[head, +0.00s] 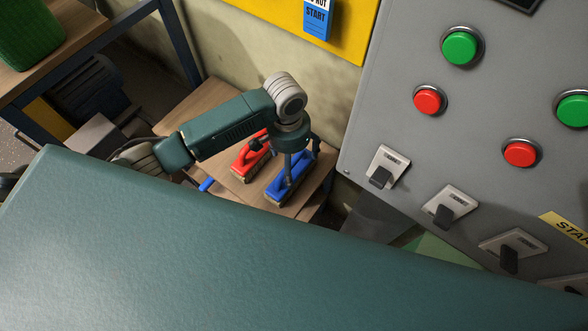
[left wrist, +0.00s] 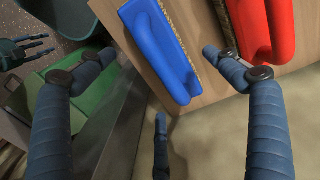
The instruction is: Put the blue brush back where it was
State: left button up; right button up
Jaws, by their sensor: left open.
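The blue brush (head: 278,190) lies on a small wooden tabletop (head: 232,192), near its right side. A red brush (head: 245,165) lies to its left. My left gripper (head: 292,168) points down over the blue brush. In the left wrist view the blue brush (left wrist: 158,42) lies between the spread fingers of my left gripper (left wrist: 158,58), close to the tabletop edge, with the red brush (left wrist: 284,40) beside it. The fingers are apart and not closed on the brush. What seems to be my right gripper (left wrist: 28,46) shows small at the upper left, its opening unclear.
A grey control panel (head: 420,150) with buttons and switches stands right of the tabletop. A wall with a yellow sign (head: 345,45) is behind. A small blue item (head: 207,185) lies at the tabletop's left. A green container (left wrist: 72,92) shows below the edge in the wrist view.

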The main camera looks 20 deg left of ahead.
pick_arm(q)
jog(key=shift+a+r, duration=0.15)
jog(key=shift+r, duration=2.05)
jog(key=shift+f, duration=0.1)
